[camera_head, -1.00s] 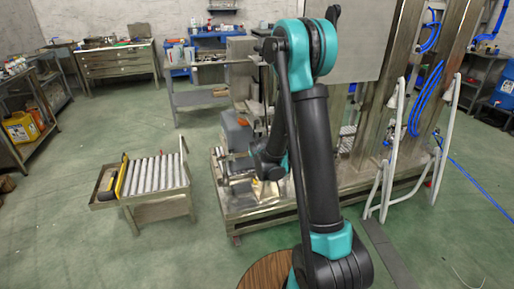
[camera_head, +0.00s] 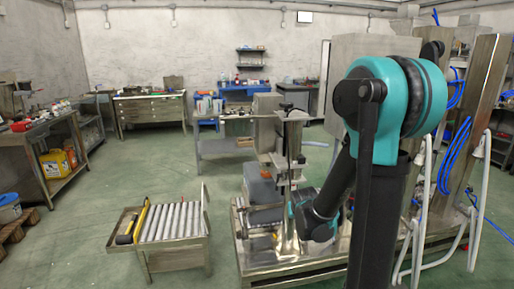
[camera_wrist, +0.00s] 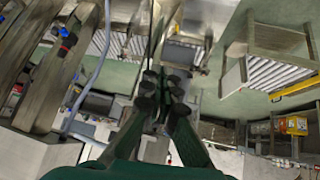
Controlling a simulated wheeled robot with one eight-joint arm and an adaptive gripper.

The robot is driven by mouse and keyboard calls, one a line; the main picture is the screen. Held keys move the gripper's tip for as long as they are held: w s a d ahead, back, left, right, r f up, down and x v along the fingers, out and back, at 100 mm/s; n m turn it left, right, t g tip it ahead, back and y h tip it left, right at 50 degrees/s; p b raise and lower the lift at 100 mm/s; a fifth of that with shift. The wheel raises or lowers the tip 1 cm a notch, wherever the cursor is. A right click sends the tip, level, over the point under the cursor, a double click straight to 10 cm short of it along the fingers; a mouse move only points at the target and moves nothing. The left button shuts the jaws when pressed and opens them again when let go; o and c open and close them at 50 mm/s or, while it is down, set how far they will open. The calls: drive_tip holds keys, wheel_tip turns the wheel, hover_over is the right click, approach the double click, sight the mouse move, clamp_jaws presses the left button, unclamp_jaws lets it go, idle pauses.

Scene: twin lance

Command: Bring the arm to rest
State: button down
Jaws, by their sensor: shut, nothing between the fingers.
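My arm, black with teal joint covers, fills the right of the head view. Its bent elbow (camera_head: 395,105) is high and near the camera. My gripper cannot be made out in the head view. In the wrist view my gripper (camera_wrist: 163,88) shows two dark fingers with black pads, brought together with nothing held between them.
A small roller table (camera_head: 172,222) with a yellow-edged bar stands at lower left; its rollers also show in the wrist view (camera_wrist: 265,75). White bent tube frames (camera_head: 478,190) and blue hoses (camera_head: 458,150) are at right. Green floor is open at centre left.

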drive_tip(key=s+d+g, duration=0.1)
drive_tip(key=s+g, duration=0.1)
drive_tip(key=s, duration=0.9)
drive_tip(key=s+d+f+g, duration=0.1)
drive_tip(key=s+g, duration=0.1)
drive_tip(key=s, duration=1)
drive_tip(key=shift+s+d+f+y, duration=0.2)
drive_tip(key=shift+d+y, duration=0.15)
drive_tip(key=shift+y, duration=0.05)
